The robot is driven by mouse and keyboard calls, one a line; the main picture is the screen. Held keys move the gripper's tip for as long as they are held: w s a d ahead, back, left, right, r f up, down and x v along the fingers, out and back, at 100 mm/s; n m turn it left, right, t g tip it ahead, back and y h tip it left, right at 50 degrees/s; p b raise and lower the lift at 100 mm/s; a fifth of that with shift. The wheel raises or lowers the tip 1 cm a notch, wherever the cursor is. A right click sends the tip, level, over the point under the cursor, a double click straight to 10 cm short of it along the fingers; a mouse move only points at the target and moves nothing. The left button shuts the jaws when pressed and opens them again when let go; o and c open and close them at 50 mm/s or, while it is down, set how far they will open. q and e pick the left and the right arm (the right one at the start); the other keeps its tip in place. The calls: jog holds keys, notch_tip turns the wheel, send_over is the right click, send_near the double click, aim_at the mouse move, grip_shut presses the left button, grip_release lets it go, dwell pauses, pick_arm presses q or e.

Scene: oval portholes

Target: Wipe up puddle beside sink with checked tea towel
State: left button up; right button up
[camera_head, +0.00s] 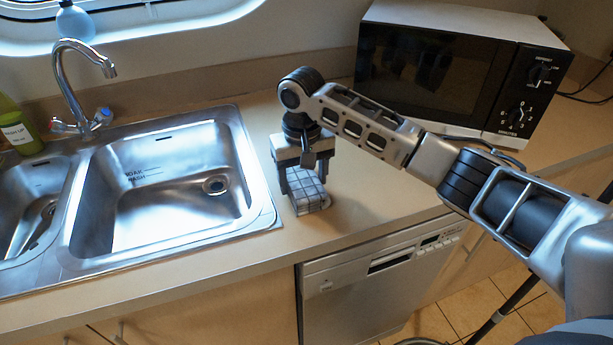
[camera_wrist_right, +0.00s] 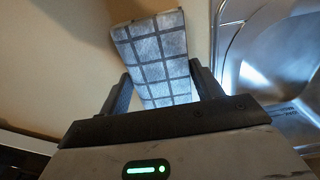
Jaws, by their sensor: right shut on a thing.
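The checked tea towel (camera_head: 307,190), pale with dark lines, is folded into a small pad between the fingers of my right gripper (camera_head: 304,185). The gripper is shut on it and points down at the counter just right of the sink (camera_head: 262,190). In the right wrist view the towel (camera_wrist_right: 155,50) sticks out beyond the fingertips (camera_wrist_right: 162,85). The towel is at or close to the counter top; I cannot tell if it touches. No puddle can be made out; the gripper and towel may hide it. My left gripper is not in view.
A microwave (camera_head: 450,80) stands at the back right of the counter (camera_head: 370,205). A tap (camera_head: 75,80) rises behind the sink, and a green bottle (camera_head: 18,128) stands at the far left. A dishwasher (camera_head: 375,285) sits below. The counter between gripper and microwave is clear.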

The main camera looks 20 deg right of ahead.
jog(key=s+d+r, duration=0.2)
jog(key=d+r, duration=0.2)
jog(key=r, duration=0.5)
jog(key=shift+s+d, duration=0.15)
jog(key=shift+s, duration=0.15)
jog(key=shift+s, duration=0.1)
dwell(0.4)
